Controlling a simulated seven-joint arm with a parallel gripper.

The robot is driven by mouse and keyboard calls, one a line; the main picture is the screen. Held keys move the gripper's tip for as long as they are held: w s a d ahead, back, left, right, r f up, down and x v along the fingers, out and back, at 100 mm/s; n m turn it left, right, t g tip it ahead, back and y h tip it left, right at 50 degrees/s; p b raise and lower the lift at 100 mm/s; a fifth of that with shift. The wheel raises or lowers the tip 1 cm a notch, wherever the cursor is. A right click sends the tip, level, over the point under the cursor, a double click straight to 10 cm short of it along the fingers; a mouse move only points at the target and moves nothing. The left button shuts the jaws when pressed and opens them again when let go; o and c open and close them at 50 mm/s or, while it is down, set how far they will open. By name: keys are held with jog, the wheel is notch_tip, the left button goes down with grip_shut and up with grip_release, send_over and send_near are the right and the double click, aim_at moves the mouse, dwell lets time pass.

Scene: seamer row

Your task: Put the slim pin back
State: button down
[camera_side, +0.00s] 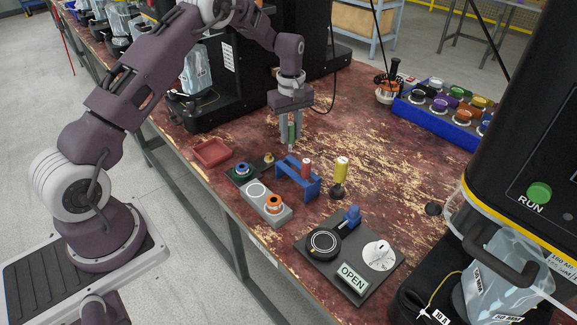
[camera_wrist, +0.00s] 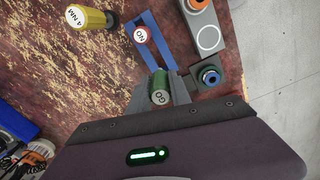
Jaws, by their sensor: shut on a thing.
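My gripper (camera_side: 290,145) is shut on a pin with a green handle (camera_side: 291,131). In the wrist view the green pin's top (camera_wrist: 160,97) reads "GO", and a finger shows on each side of it. The blue stand (camera_side: 311,189) is on the bench just below and in front of the gripper. A red-topped pin (camera_side: 306,167), marked "NO" in the wrist view (camera_wrist: 140,34), stands upright in it. In the wrist view the green pin is at the near end of the blue stand (camera_wrist: 149,19). I cannot tell whether its lower end touches the stand.
A yellow-handled tool (camera_side: 341,170) stands right of the blue stand. A grey block (camera_side: 277,216) with an orange-topped ring and a blue-ringed part (camera_side: 242,170) lie to its left. A red tray (camera_side: 211,153) is further left. A plate with an OPEN sign (camera_side: 352,279) is in front.

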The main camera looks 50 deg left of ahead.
notch_tip(320, 180, down, 8)
jog(key=shift+r, duration=0.1)
jog(key=shift+f, duration=0.3)
jog(key=shift+f, duration=0.15)
jog(key=c, duration=1.2)
grip_release()
